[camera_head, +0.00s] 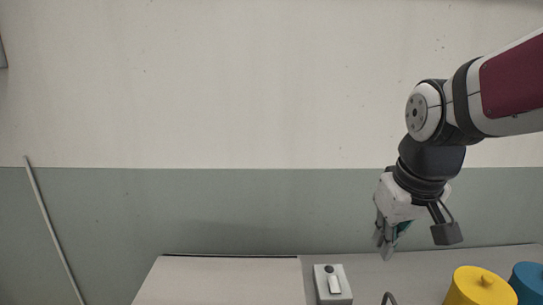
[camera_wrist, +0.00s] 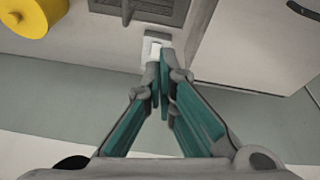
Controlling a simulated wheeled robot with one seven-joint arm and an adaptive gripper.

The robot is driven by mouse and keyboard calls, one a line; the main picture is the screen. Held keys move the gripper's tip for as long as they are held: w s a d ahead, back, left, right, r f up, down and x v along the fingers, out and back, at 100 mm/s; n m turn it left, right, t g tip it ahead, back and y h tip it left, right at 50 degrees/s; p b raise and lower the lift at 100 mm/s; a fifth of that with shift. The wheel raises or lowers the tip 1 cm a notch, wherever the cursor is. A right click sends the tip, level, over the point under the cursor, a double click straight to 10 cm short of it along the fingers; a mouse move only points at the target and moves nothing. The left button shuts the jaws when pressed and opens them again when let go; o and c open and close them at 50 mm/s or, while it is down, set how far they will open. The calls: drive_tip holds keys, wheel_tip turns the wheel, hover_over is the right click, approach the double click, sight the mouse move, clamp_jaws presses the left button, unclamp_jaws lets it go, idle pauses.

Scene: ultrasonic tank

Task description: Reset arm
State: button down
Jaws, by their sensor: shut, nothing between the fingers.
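My gripper (camera_head: 386,246) hangs from my arm at the right of the head view, pointing down above the grey bench surface. In the wrist view its two teal-lined fingers (camera_wrist: 160,76) meet at the tips, with nothing visible between them. The fingertips overlap a small white switch box in the wrist picture; I cannot tell the gap, but in the head view the gripper is above the bench and apart from things.
A pale box-like unit (camera_head: 222,278) stands at the front left, beside a small grey box with a switch (camera_head: 333,291). A yellow lidded container (camera_head: 479,288) and a blue one (camera_head: 529,281) stand at the right. The wall behind is bare.

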drive_tip(key=s+r+m+t, duration=0.1)
drive_tip(key=s+m, duration=0.1)
drive_tip(key=s, duration=1.1)
drive_tip(key=shift+s+t, duration=0.15)
drive_tip(key=shift+t, duration=0.25)
